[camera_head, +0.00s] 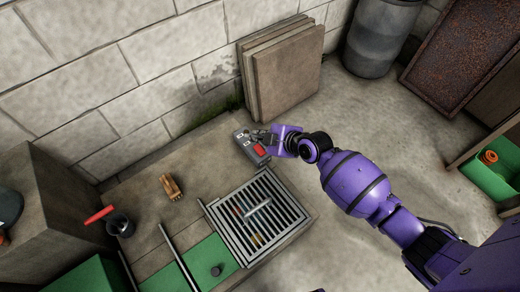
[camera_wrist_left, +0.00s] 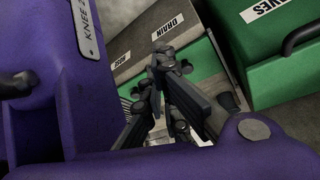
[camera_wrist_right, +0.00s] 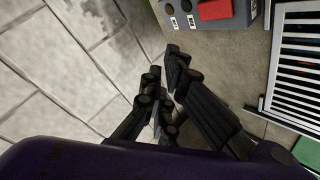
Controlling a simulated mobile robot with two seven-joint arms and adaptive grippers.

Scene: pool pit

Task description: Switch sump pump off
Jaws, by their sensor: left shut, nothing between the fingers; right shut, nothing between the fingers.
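A grey control box (camera_head: 243,139) with a red rocker or cover (camera_head: 259,152) stands by the wall beside the floor grate. In the right wrist view, the box (camera_wrist_right: 246,22) shows the red part (camera_wrist_right: 215,9) and small dark knobs with white labels (camera_wrist_right: 173,22). Its upper part is cut off there, and I cannot read the labels. My right gripper (camera_head: 264,137) is shut and empty beside the box's labelled end; whether it touches is unclear. Its fingers (camera_wrist_right: 164,68) are together below the knobs in the right wrist view. My left gripper (camera_wrist_left: 164,56) is shut and empty, outside the head view.
A metal grate (camera_head: 219,219) covers the pit, with a T-shaped handle on it. Boards (camera_head: 283,75) lean on the wall behind the box. Green bins (camera_wrist_left: 262,75) labelled DRAIN and others sit near my left gripper.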

